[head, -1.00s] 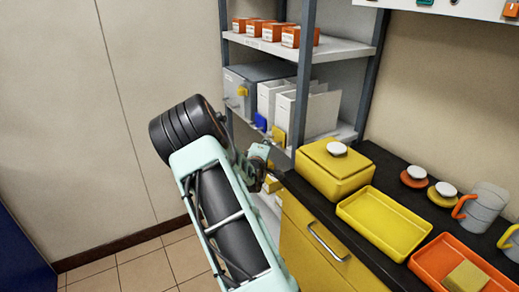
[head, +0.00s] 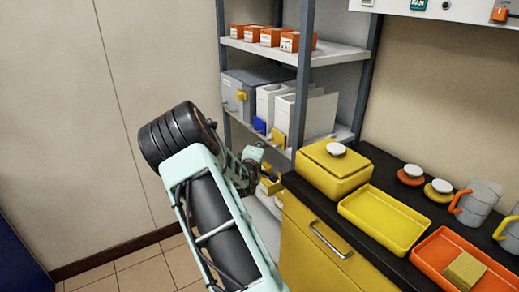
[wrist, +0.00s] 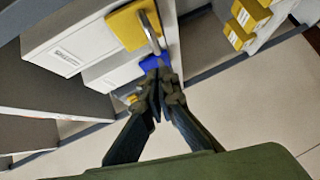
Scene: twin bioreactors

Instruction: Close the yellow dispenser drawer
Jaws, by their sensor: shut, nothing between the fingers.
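On the middle shelf in the head view, two open-topped white drawers stand beside a grey box. The nearer drawer has a yellow front plate (head: 278,138), the other a blue one (head: 260,124). In the wrist view, the yellow plate (wrist: 126,28) with its metal handle (wrist: 150,32) is at the upper middle, and the blue plate (wrist: 153,62) lies just beyond my fingertips. My gripper (wrist: 162,78) is shut and empty, its tips close to the blue plate; I cannot tell if they touch. In the head view, my gripper (head: 248,168) is below the drawers, partly hidden by my arm.
The grey box (head: 240,82) has a yellow handle. Orange boxes (head: 272,37) stand on the shelf above, and yellow-fronted boxes (wrist: 240,28) lie lower. A dark counter at right holds a yellow container (head: 332,172) and trays. Open floor (head: 140,268) lies at left.

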